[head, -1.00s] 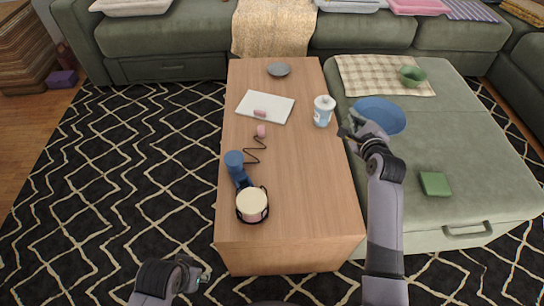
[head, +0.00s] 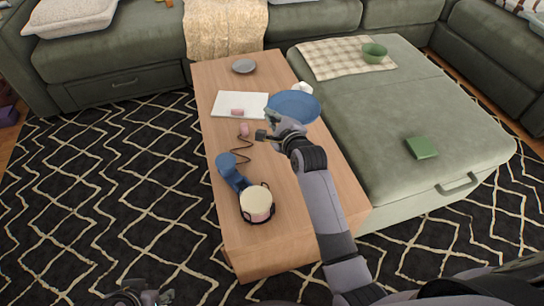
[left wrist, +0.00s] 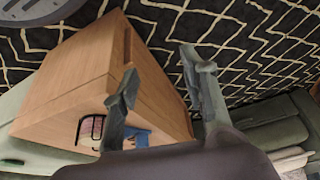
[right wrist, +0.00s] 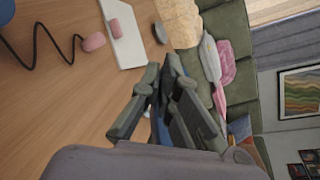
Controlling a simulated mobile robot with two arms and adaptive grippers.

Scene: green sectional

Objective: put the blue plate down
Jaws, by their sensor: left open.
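The blue plate (head: 296,104) is in my right gripper (head: 272,128), which is shut on its near left edge. In the head view the plate appears over the right side of the wooden table (head: 290,180), near the sofa seat. I cannot tell how high it is above the tabletop. In the right wrist view my right gripper's fingers (right wrist: 160,105) hide most of the plate, with a bit of blue (right wrist: 162,130) between them. My left gripper (left wrist: 160,85) is open and empty; in the head view it is low at the bottom left (head: 145,297).
On the table are a grey dish (head: 244,66), a white board (head: 241,104), a blue handset (head: 232,173) with a cord and a cream-topped canister (head: 257,203). A white container (head: 303,88) is mostly hidden behind the plate. A green bowl (head: 374,53) and green square (head: 421,147) lie on the sofa.

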